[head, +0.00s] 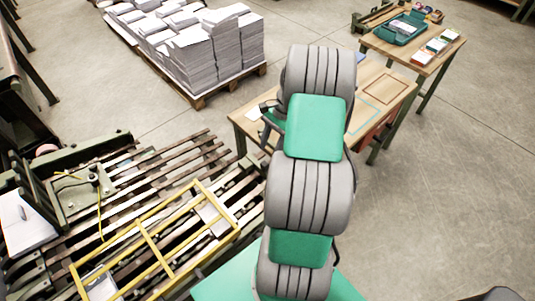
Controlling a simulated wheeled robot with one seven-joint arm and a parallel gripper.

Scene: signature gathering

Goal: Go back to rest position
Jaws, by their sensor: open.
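My grey and green arm rises through the middle of the head view, over the near wooden table (381,88). My gripper (267,107) is mostly hidden behind the arm. Only a dark part of it shows at the arm's left side, above the table's left end. It is open, and nothing shows held in it. A small white sheet (253,114) lies on the table beside that dark part.
A slatted conveyor (170,176) with a yellow frame (152,238) fills the lower left. Paper stacks (205,50) stand on a pallet (228,85) behind. A second table (427,63) carries a teal tray (399,31).

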